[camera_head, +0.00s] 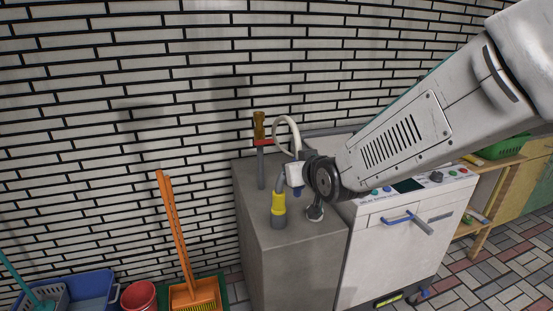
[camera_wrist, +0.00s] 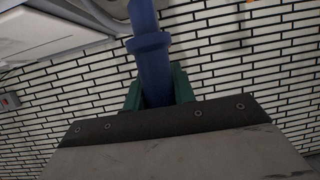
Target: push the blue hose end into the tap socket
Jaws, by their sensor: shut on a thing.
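The blue hose end (camera_wrist: 151,58), with a thicker collar, stands between the green fingers of my gripper (camera_wrist: 157,92) in the wrist view. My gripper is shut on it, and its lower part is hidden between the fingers. In the head view my gripper (camera_head: 295,174) is above the grey cabinet, where a small blue bit (camera_head: 297,192) shows below a white block. A grey upright piece with a yellow band (camera_head: 279,204) stands on the cabinet just left of it. I cannot tell which piece is the tap socket, or whether the hose end touches it.
A post with a red part and a yellow-brown top (camera_head: 259,128) stands behind on the grey cabinet (camera_head: 290,265). A pale hose loop (camera_head: 287,121) arches beside it. A white appliance (camera_head: 385,255) adjoins on the right. An orange broom (camera_head: 180,240) and red bucket (camera_head: 138,296) are left.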

